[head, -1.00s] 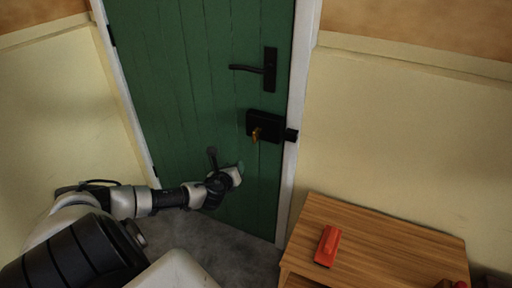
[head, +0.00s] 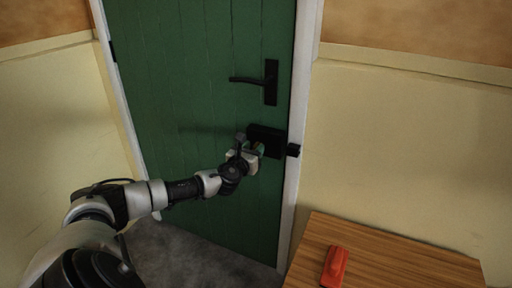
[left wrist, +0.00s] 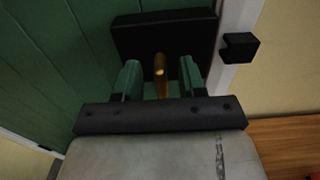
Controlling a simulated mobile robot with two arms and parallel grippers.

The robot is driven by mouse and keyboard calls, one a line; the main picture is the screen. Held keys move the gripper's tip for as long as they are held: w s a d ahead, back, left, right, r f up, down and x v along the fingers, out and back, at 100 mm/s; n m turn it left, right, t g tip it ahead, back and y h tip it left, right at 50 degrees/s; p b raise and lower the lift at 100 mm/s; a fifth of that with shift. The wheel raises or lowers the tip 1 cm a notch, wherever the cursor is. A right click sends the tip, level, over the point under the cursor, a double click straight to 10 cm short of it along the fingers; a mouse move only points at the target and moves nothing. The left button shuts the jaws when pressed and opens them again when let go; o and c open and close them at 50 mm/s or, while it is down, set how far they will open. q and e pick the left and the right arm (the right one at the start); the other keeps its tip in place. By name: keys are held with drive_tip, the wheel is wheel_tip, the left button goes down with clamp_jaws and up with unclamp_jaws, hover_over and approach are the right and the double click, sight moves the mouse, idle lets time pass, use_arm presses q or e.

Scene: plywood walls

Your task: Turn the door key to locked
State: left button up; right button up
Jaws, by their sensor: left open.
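The brass key (left wrist: 160,72) sticks out of the black lock box (left wrist: 165,32) on the green door. In the left wrist view the key stands between the two green fingertips of my left gripper (left wrist: 160,80), with a gap on each side. The gripper is open around it. In the head view my left gripper (head: 256,154) is at the lock box (head: 268,138) and hides most of the key. My right gripper is not in view.
A black door handle (head: 262,82) is above the lock box. A black catch (head: 293,150) sits at the door frame. A wooden cabinet (head: 400,258) with a red object (head: 334,266) on it stands at the lower right.

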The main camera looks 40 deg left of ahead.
use_arm(q)
drive_tip(key=shift+x, duration=1.15)
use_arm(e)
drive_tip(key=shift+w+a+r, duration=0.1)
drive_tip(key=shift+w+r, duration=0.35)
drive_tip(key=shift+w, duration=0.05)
use_arm(q)
drive_tip(key=shift+c, duration=0.3)
clamp_jaws()
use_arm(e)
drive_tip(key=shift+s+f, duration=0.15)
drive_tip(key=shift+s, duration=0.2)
